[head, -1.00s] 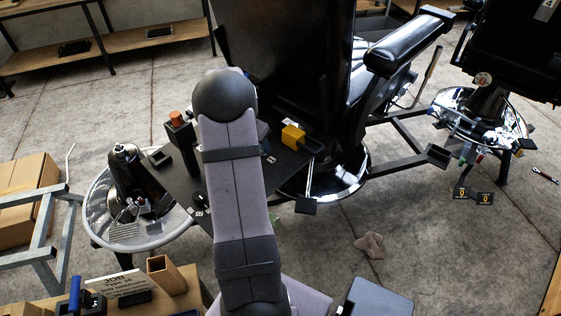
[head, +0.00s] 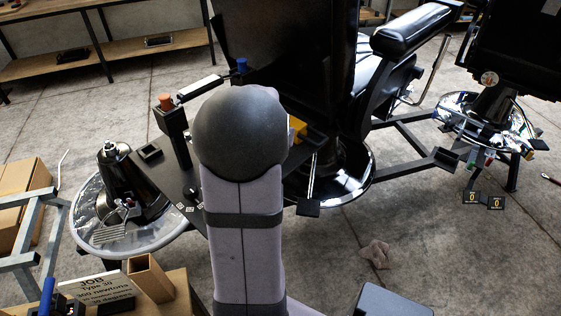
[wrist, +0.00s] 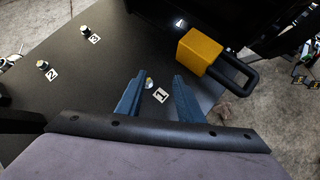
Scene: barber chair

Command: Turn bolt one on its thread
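Bolt one (wrist: 149,83) is a small bright bolt head on the dark plate (wrist: 75,105), beside its white "1" label (wrist: 161,95). My gripper (wrist: 159,75) has two blue fingers, apart and with nothing held between them. In the wrist view bolt one shows between the fingers, close to the left one. I cannot tell how high the tips are above it. Bolt two (wrist: 43,65) and bolt three (wrist: 86,31) stand to the left beside their labels. In the head view my arm hides bolt one and the fingers.
A yellow block with a black handle (wrist: 197,50) sits right of the fingers, at the plate's edge. A black post with an orange top (head: 172,122) stands left of my arm. A chrome-rimmed round base (head: 92,215) stands at left. The chair's black back (head: 285,50) rises behind.

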